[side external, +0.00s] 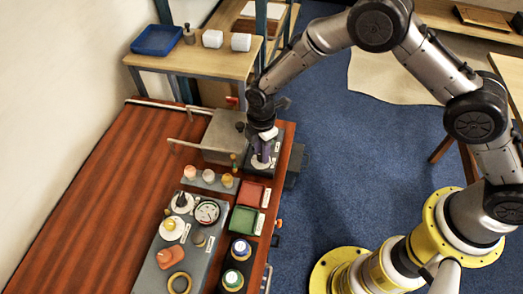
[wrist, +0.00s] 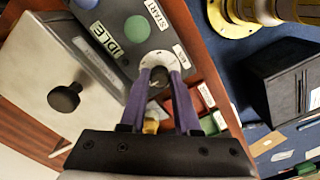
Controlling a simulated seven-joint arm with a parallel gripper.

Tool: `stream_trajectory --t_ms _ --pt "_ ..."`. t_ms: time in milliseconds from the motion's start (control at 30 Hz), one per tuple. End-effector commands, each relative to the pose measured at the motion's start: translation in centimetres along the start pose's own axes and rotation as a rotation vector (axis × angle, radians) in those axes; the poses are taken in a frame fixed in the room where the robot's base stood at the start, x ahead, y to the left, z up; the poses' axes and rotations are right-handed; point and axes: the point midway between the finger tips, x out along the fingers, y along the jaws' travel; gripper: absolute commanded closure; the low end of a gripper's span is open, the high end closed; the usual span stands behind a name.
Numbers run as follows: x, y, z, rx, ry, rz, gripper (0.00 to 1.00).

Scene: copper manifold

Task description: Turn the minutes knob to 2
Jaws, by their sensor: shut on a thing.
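The minutes knob (wrist: 158,78) is a small dark knob on a round white dial (wrist: 163,59), set in a dark grey control panel (wrist: 122,62). The dial's marks are too small and partly covered, so I cannot read the setting. My gripper (wrist: 158,76) has its two purple fingers on either side of the knob and is shut on it. In the side external view my gripper (side external: 264,152) points down at the panel (side external: 286,135) at the table's right edge and hides the knob there.
A grey box (side external: 222,137) with a black handle stands left of the panel. Red (side external: 252,194) and green (side external: 243,220) trays lie nearby. The red-brown table's left side is clear.

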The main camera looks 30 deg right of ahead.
Motion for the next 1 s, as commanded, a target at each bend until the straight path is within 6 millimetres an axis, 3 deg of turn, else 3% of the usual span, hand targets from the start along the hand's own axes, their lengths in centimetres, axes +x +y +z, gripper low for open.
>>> stream_trajectory --t_ms 1000 --pt "0.03 -0.1 -0.1 0.915 0.0 0.0 1.0"
